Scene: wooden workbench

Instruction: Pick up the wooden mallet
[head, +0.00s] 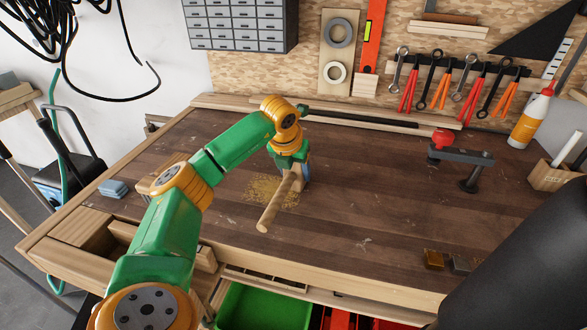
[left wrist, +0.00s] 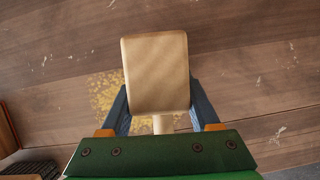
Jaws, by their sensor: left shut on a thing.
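The wooden mallet (head: 277,204) is pale wood, with its handle pointing toward the front of the bench in the head view. My left gripper (head: 298,172) is shut on it at the head end, and partly hides the mallet head. In the left wrist view the blocky mallet head (left wrist: 156,72) sits between the two blue-grey fingers of the left gripper (left wrist: 158,98), with a short bit of handle showing below. I cannot tell whether the mallet is clear of the bench top. My right gripper is not in view.
Sawdust lies on the wooden workbench (head: 370,190) around the mallet. A clamp with a red knob (head: 442,138) stands at the right, and a glue bottle (head: 530,118) at the back right. The bench middle is clear.

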